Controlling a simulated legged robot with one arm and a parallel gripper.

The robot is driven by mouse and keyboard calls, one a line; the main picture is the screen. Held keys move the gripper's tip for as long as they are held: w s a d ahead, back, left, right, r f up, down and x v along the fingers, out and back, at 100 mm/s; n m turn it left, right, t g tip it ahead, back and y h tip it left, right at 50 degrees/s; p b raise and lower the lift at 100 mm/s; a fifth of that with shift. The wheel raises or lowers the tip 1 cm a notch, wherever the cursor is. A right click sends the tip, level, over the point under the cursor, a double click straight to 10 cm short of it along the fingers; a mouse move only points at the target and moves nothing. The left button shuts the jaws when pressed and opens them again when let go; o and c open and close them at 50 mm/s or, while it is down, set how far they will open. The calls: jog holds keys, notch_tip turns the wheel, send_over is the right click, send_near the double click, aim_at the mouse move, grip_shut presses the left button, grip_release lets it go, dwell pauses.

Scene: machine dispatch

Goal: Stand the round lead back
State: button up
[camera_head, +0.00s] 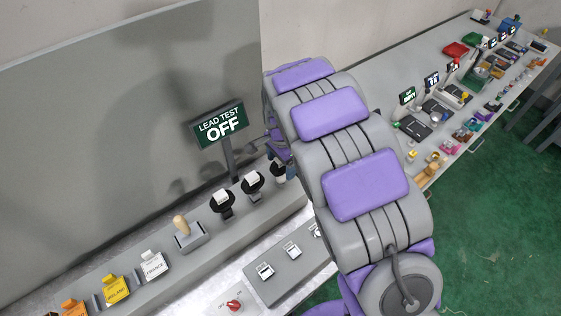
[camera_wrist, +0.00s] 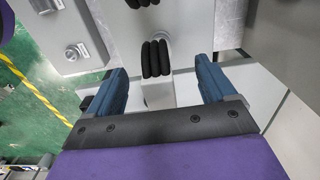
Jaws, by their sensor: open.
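Black holders with pale tops stand in a row on the grey ledge: one at the left (camera_head: 222,202), one in the middle (camera_head: 251,183) and one beside my arm (camera_head: 278,172). I cannot tell which of them is the round lead. My gripper (camera_wrist: 160,67) is open in the wrist view, its blue fingers apart. A black ribbed piece (camera_wrist: 156,58) on a grey mount lies between the fingers, with gaps on both sides. In the head view my arm hides most of my gripper and the space around it.
A wooden-knobbed lever (camera_head: 183,232) and coloured tags, including a yellow one (camera_head: 116,289), are to the left. A red knob (camera_head: 234,305) and white switches (camera_head: 265,271) sit in front. A cluttered bench (camera_head: 440,133) runs right.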

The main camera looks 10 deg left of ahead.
jog(key=shift+r, duration=0.2)
jog(key=shift+r+p, duration=1)
jog(key=shift+r, duration=1.8)
